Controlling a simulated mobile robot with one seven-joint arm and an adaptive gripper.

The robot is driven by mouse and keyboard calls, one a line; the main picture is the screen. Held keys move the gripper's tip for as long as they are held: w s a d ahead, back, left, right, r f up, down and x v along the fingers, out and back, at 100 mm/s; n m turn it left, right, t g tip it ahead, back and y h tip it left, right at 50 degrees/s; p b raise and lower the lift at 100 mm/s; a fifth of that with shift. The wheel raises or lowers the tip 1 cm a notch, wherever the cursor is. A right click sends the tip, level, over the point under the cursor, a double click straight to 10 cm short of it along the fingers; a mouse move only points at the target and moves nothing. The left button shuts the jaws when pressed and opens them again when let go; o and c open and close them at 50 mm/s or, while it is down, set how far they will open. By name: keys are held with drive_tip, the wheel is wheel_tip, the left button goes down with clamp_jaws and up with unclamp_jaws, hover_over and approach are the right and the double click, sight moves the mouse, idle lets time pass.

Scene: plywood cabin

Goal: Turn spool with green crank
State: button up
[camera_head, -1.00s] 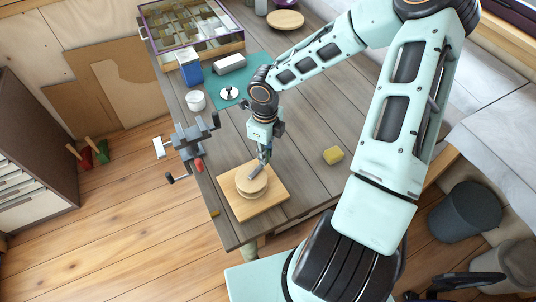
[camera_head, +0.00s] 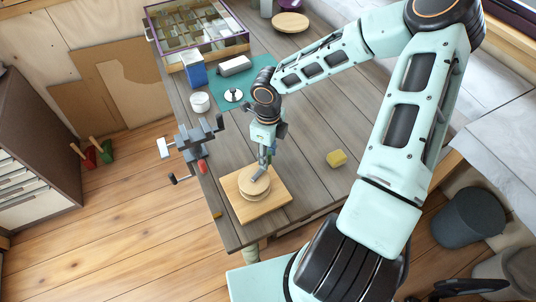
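A round pale wooden spool (camera_head: 253,190) sits on a square wooden board (camera_head: 276,200) at the near left corner of the table. My gripper (camera_head: 263,168) points down at the spool's top, at its far right side. A small grey piece lies across the spool's top under the gripper; I cannot tell whether it is a finger or part of the crank. A small green-blue bit shows beside the fingers, but I cannot make out a green crank handle clearly. The gripper covers that area, and its finger opening is too small to read.
A grey vise (camera_head: 193,140) with a red-ended handle is at the table's left edge. A yellow block (camera_head: 337,158) lies right of the board. A white cup (camera_head: 199,102), a blue box (camera_head: 194,72) and a divided tray (camera_head: 247,38) stand farther back.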

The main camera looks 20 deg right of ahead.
drive_tip(key=shift+r, duration=0.1)
wheel_tip(320, 180, up, 12)
idle(0.9)
